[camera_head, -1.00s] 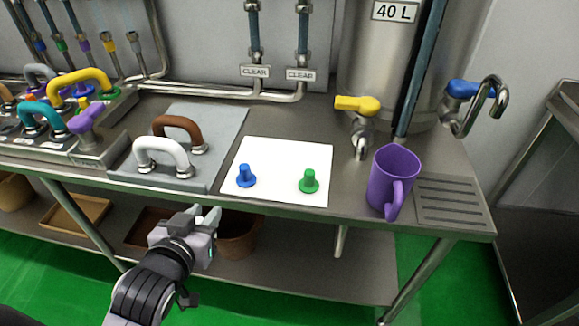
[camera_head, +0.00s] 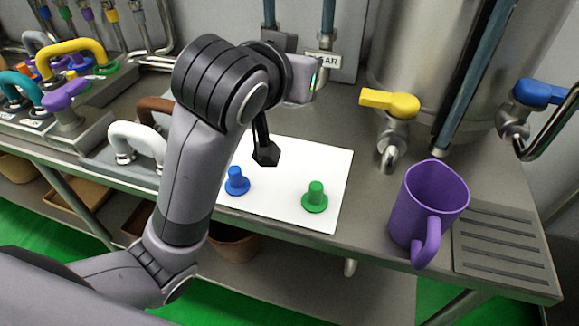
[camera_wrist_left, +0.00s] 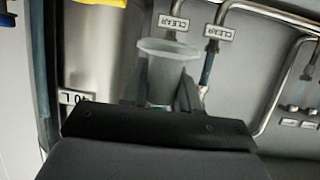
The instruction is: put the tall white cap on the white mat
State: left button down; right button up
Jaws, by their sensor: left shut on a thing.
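My left gripper (camera_wrist_left: 161,88) is shut on a pale grey-white cap with a wide flange, the tall white cap (camera_wrist_left: 167,62), in the left wrist view. The fingers and the cap are hidden there. A blue cap (camera_head: 236,182) and a green cap (camera_head: 315,198) stand upright on the mat, apart. My right gripper is not in view.
A purple mug (camera_head: 405,215) stands right of the mat, beside a drain grate (camera_head: 508,250). A yellow-handled tap (camera_head: 390,103) is behind. White (camera_head: 140,140) and brown (camera_head: 155,110) handles stand at left. The mat is bare between the two caps.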

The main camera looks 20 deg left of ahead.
pick_arm(q)
jog(key=shift+w+d+r, duration=0.1)
jog(key=shift+d+r, duration=0.05)
jog(key=b, duration=0.4)
send_over(297, 181)
notch_tip(297, 181, down, 15)
jog(key=shift+r, duration=0.15)
jog(key=shift+f, duration=0.55)
jog(key=shift+f+b, duration=0.3)
jog(key=shift+f, duration=1.6)
jog(key=shift+f, duration=0.15)
jog(key=c, duration=1.1)
grip_release()
